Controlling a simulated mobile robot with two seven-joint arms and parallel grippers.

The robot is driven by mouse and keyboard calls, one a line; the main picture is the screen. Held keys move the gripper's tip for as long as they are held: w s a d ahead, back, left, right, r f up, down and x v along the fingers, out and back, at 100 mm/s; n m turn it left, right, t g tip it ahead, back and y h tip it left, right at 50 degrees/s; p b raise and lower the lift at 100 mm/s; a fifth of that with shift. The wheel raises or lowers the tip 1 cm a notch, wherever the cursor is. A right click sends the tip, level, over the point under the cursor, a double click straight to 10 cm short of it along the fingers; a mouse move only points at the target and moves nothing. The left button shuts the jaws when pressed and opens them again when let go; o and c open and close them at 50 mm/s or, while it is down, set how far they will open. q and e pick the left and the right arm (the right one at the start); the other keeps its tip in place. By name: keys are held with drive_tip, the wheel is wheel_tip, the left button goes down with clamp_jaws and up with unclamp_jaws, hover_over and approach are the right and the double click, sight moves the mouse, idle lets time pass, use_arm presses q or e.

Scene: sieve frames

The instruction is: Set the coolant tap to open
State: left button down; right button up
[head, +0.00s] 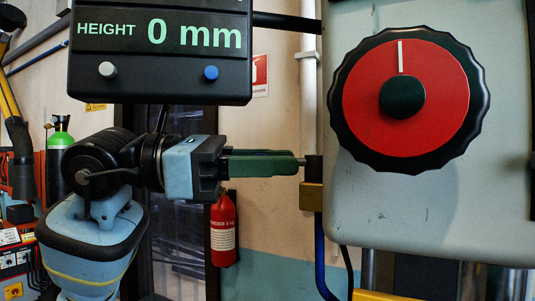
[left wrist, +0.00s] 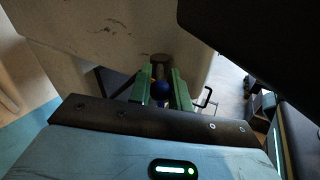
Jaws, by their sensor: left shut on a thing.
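The coolant tap (head: 312,196) is at the left edge of the grey panel, with a brass-coloured body and a dark top. Its thin grey lever (head: 301,161) points left, about level, into my left gripper (head: 292,163). The green fingers are shut on the lever's end and hide most of it in the head view. In the left wrist view, a blue knob (left wrist: 161,90) sits between the green fingers of my left gripper (left wrist: 162,78). My right gripper is in neither view.
A red dial (head: 436,105) with a black rim is on the grey panel (head: 400,215), right of the tap. A black display (head: 160,75) reading "HEIGHT 0 mm" hangs above my left wrist. A blue hose (head: 320,255) runs below the tap. A fire extinguisher (head: 223,230) hangs behind.

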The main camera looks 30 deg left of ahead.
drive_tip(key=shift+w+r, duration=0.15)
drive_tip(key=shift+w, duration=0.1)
use_arm(q)
drive_tip(key=c, duration=1.4)
unclamp_jaws()
drive_tip(key=shift+o, duration=0.2)
drive_tip(key=shift+a, duration=0.15)
